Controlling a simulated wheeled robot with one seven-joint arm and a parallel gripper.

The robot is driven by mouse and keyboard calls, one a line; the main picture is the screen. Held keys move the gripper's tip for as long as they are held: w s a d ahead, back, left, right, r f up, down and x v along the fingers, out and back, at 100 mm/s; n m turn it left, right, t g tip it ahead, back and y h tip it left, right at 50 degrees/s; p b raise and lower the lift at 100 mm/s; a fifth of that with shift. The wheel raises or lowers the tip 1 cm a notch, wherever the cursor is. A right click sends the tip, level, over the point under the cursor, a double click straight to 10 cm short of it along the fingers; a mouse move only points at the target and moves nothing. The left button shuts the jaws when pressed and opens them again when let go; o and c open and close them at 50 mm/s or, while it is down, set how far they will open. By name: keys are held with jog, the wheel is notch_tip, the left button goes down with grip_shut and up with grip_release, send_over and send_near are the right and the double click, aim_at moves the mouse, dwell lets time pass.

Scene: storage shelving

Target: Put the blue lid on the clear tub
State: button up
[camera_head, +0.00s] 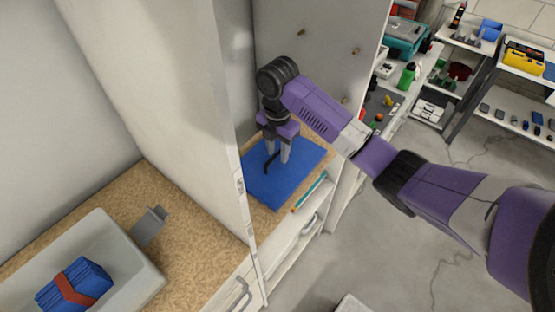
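A flat blue rectangular panel (302,172), which looks like the blue lid, lies on the speckled brown shelf surface inside the cabinet. A dark curved bar, perhaps its handle, shows at its left part, close to my fingers. My gripper (278,160) points down over the panel, with its two fingers apart and a gap between them. I cannot tell whether the fingertips touch the bar or the panel. I see no tub that is plainly clear. A whitish tub (147,284) stands at the lower left, holding a blue bundle with a red band (72,287).
A white upright partition (190,90) separates my gripper's bay from the tub's bay. A small grey bracket (150,225) lies beside the tub. A teal stick (310,190) lies along the shelf's front edge. Loaded shelves stand at the right, beyond open floor.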

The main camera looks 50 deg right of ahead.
jog(key=shift+f, duration=0.75)
grip_shut()
